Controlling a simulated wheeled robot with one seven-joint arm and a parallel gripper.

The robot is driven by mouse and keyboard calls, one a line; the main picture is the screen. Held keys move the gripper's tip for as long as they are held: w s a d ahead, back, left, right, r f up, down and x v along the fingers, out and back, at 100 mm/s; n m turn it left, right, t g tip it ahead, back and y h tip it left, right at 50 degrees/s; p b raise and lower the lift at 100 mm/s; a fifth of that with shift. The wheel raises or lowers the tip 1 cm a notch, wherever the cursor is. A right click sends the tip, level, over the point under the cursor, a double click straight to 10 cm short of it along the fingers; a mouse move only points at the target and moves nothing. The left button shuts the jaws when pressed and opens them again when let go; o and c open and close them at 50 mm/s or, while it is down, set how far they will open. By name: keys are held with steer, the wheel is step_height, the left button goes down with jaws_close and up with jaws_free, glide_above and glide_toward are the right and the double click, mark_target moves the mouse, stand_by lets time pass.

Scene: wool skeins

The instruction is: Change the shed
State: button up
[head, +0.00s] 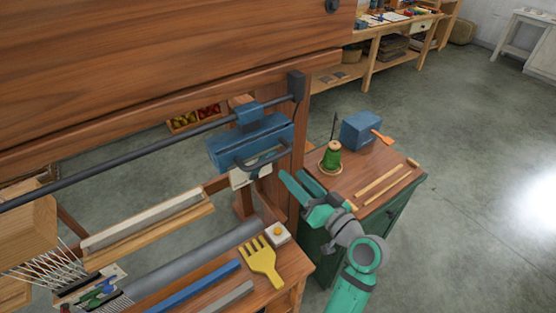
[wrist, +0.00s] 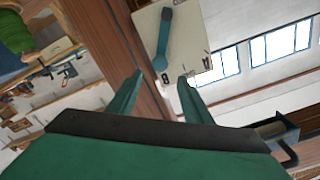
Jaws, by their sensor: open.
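My gripper (head: 293,176) is open and empty beside the loom's right post, with its fingers pointing at the post. In the wrist view my fingers (wrist: 160,78) are spread below a cream plate (wrist: 196,50) fixed by the wooden post. A dark teal lever (wrist: 163,38) with a round pivot lies on that plate, just beyond the fingertips and apart from them. Small marks by the lever are too small to read. In the head view a pale plate (head: 240,182) shows partly behind a blue box with a handle (head: 252,145); the lever is not clear there.
The blue box hangs at a dark rail (head: 130,155). A yellow comb (head: 262,261) and a small button box (head: 278,234) lie on the loom's bench. Right of the post, a green cabinet (head: 400,205) carries a green spool (head: 331,158) and a blue block (head: 361,131).

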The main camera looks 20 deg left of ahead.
steer(key=x, duration=0.9)
jaws_close()
